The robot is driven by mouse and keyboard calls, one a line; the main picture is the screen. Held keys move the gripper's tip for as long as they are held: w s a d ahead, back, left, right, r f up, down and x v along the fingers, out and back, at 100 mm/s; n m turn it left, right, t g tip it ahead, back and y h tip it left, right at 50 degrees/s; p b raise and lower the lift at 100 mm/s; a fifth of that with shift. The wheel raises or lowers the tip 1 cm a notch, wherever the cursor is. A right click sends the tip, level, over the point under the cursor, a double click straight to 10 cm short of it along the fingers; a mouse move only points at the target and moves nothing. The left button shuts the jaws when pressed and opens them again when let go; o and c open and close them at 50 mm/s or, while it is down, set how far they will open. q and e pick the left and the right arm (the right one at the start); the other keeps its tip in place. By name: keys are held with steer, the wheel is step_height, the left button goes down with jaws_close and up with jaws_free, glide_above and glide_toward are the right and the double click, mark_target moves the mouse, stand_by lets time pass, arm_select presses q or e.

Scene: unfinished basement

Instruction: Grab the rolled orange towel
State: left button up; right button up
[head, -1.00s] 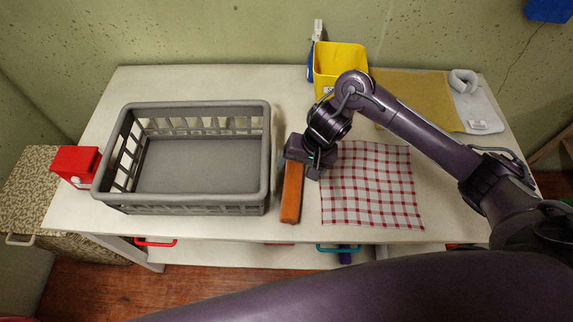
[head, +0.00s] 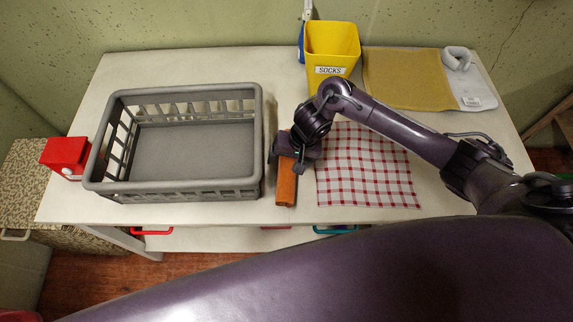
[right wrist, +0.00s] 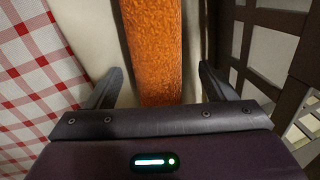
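The rolled orange towel (head: 287,184) lies lengthwise on the white table, between the grey basket and the checked cloth. It also fills the middle of the right wrist view (right wrist: 154,50). My right gripper (head: 290,150) is over the towel's far part and hides some of it. In the right wrist view, the open fingers (right wrist: 160,84) stand on either side of the towel, with a gap visible on each side. I cannot tell how far the fingertips are above the table. My left gripper is not in view.
A grey slatted basket (head: 188,193) stands close on the left. A red-and-white checked cloth (head: 370,175) lies flat on the right. A red box (head: 65,155) is at far left.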

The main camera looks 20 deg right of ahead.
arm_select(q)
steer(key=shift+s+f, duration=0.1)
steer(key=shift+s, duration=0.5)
arm_select(e)
steer(key=c, duration=1)
steer(key=shift+w+r, duration=0.1)
